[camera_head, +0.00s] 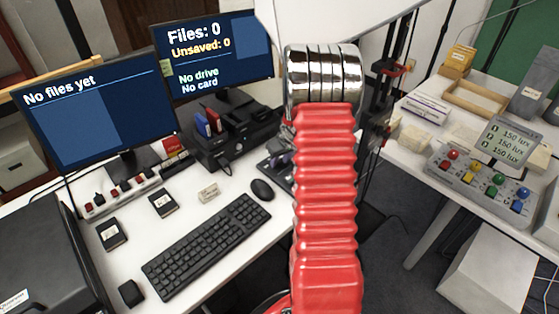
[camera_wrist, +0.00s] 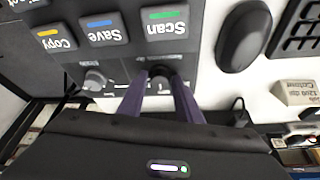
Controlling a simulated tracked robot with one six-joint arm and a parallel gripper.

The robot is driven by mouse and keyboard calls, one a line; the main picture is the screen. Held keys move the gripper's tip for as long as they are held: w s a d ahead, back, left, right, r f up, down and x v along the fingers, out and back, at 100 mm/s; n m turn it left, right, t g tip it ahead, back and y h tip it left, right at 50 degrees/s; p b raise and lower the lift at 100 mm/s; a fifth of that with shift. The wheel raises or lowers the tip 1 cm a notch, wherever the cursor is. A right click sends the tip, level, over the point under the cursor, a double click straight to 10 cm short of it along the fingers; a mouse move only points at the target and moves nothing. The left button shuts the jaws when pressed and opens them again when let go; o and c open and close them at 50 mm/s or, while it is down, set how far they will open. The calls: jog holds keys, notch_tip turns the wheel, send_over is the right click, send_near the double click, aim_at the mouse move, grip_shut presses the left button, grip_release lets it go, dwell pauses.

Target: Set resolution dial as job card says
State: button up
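A grey control panel (camera_wrist: 215,85) appears upside down in the wrist view, with Copy, Save and Scan buttons. Below the buttons sit two dials: a lighter grey dial (camera_wrist: 95,80) and a dark dial (camera_wrist: 160,80). My gripper (camera_wrist: 161,76) points at the dark dial, its purple fingers apart on either side of it. I cannot tell whether they touch it. The dial labels and setting are too blurred to read. In the head view, my red arm hides the gripper and most of the panel (camera_head: 272,172). I cannot make out a job card.
A black mouse (camera_head: 262,190) and keyboard (camera_head: 205,246) lie beside the panel. Two monitors stand behind, the left one (camera_head: 100,110) reading "No files yet", the right one (camera_head: 215,55) "Files: 0". A side table (camera_head: 425,115) at right carries a lux meter box (camera_head: 485,185).

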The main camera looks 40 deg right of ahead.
jog(key=c, duration=0.6)
jog(key=shift+a, duration=0.15)
jog(key=shift+c, duration=0.2)
jog(key=shift+m+h, duration=0.5)
jog(key=shift+m, duration=0.9)
jog(key=shift+w+a+m+g+h, duration=0.15)
jog(key=shift+m+g+h, duration=0.4)
jog(key=shift+m, duration=1.15)
jog(key=shift+w+a+m+g+h, duration=0.1)
jog(key=shift+m+g+h, duration=0.3)
jog(key=shift+m, duration=1)
jog(key=shift+w+m+g+h, duration=0.15)
jog(key=shift+m+g, duration=0.3)
jog(key=shift+m, duration=0.95)
jog(key=shift+s, duration=0.15)
jog(key=o, duration=1)
